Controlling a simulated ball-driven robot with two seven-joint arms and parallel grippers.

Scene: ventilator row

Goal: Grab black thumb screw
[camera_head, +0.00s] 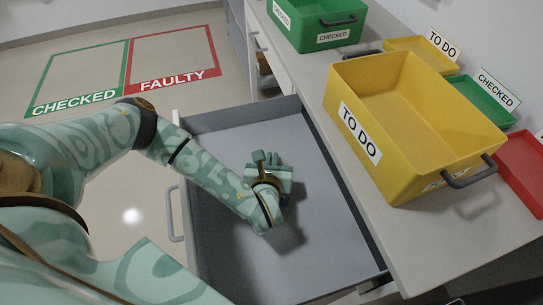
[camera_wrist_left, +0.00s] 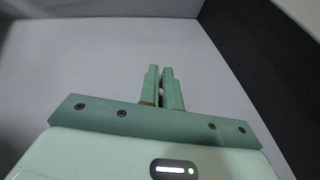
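I see no black thumb screw that I can make out in either view. My left gripper (camera_head: 267,157) is over the grey inside of the open drawer (camera_head: 325,250), with my left arm reaching in from the left. In the left wrist view the two green fingers (camera_wrist_left: 161,72) stand close together with only a narrow gap. A small pale spot shows low in that gap, too small to identify. I see nothing clearly held. Any thing directly under the hand is hidden. My right gripper is in neither view.
A yellow TO DO bin (camera_head: 405,110) stands on the counter right of the drawer. A green CHECKED bin (camera_head: 318,22) is behind it. Small yellow (camera_head: 420,58), green (camera_head: 482,100) and red trays (camera_head: 522,165) line the back. The visible drawer floor around the hand looks bare.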

